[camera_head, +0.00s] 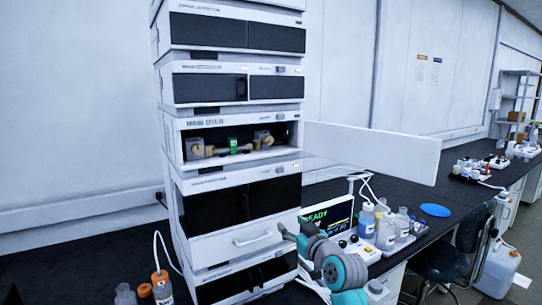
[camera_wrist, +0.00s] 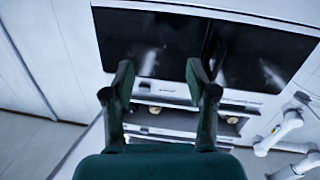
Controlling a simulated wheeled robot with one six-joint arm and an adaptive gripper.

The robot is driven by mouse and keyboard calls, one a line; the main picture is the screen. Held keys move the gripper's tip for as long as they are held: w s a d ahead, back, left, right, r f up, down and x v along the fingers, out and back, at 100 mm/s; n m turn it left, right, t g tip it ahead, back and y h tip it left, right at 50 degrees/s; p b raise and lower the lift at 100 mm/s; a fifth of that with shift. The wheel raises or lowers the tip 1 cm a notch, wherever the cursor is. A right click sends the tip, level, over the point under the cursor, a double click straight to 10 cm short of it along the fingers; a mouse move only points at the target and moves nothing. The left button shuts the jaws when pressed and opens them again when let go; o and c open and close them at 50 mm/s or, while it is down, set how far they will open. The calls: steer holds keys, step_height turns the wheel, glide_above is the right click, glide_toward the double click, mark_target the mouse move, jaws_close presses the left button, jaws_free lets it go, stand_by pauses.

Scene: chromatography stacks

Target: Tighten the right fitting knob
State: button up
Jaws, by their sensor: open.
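In the head view the open module (camera_head: 222,158) in the middle of the stack holds two grey blocks with pale tan round fittings. The right fitting knob (camera_head: 257,144) is small, at the right of a green part (camera_head: 233,145). The left tan fitting (camera_head: 209,151) is on the other side. In the wrist view my gripper (camera_wrist: 158,74) has its two dark fingers spread with nothing between them. Behind them are dark front panels and, lower, an open bay with two small tan round parts (camera_wrist: 155,110) (camera_wrist: 232,120). My gripper is apart from the knobs; my arm shows low, right of the stack.
A white door panel (camera_head: 375,150) stands swung out to the right of the open module. A drawer handle (camera_head: 253,239) sticks out below. A display (camera_head: 327,220) and several bottles (camera_head: 387,228) stand on the bench right of the stack. More bottles (camera_head: 161,287) stand at front left.

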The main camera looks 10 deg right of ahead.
mark_target(270, 141)
steer(key=w+r+n+y, duration=0.1)
steer(key=w+r, duration=0.1)
steer(key=r, duration=0.9)
steer(key=w+r+n+y, duration=0.1)
steer(key=w+r+n, duration=0.15)
steer(key=r, duration=0.85)
steer(key=shift+m, duration=0.35)
steer(key=x, duration=1)
steer(key=shift+w+f, duration=0.2)
steer(key=shift+w, duration=0.1)
jaws_close()
